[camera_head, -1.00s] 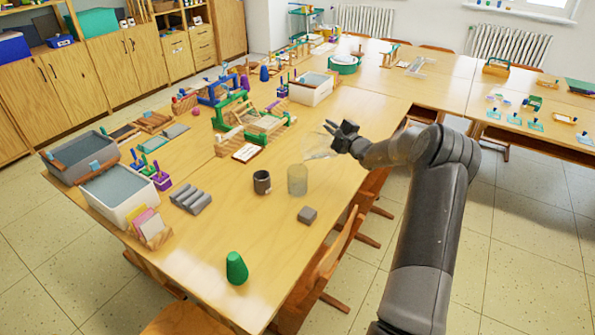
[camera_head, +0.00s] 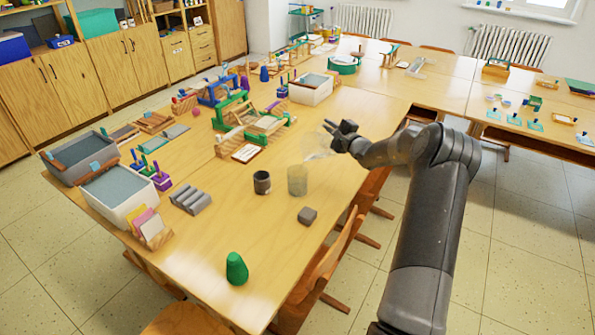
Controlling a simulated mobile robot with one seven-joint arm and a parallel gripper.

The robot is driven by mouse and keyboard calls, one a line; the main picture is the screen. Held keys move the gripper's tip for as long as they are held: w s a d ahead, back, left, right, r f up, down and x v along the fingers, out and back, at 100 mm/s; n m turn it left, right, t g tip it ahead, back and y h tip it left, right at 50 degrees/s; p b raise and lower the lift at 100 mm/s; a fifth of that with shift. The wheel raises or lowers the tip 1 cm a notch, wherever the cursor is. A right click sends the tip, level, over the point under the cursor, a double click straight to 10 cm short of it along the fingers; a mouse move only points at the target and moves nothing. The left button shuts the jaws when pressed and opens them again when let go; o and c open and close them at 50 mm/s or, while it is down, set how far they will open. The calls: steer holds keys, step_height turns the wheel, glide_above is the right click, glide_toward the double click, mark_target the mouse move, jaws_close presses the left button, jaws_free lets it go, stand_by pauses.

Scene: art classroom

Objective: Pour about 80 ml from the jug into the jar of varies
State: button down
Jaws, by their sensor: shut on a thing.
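My gripper (camera_head: 341,130) is shut on a clear, see-through jug (camera_head: 319,147), held above the table's right side. The jug is tilted, with its lower-left end toward the glass jar. Its outline is faint, and I cannot tell its liquid level. A clear cylindrical jar (camera_head: 297,181) stands upright on the table just below and left of the jug. The two look apart. Its contents look pale and hard to make out. I cannot see a stream between them.
A dark mug (camera_head: 262,182) stands left of the jar. White and grey tubs (camera_head: 118,192) and wooden models crowd the left and back. Chairs line the table's right edge. The front tabletop is mostly clear.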

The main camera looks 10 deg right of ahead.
steer(key=shift+s+a+r+n, duration=0.25)
steer(key=shift+a+r+n, duration=0.25)
steer(key=shift+a, duration=0.2)
stand_by(1.1)
steer(key=shift+d+f, duration=0.15)
steer(key=shift+d, duration=0.15)
steer(key=d+f+m, duration=0.1)
steer(key=f+m, duration=0.1)
steer(key=w+d+f+m, duration=0.1)
steer(key=f+m, duration=0.1)
steer(key=d+f+m, duration=0.1)
steer(key=d+f, duration=0.1)
steer(key=shift+w+m, duration=0.35)
steer(key=shift+m, duration=0.05)
steer(key=shift+w+d+f+m, duration=0.15)
steer(key=shift+d+f+m, duration=0.15)
steer(key=shift+f+m, duration=0.25)
steer(key=shift+w+d+f+m, duration=0.1)
steer(key=shift+d+f+m, duration=0.15)
steer(key=shift+f+m, duration=0.25)
stand_by(0.5)
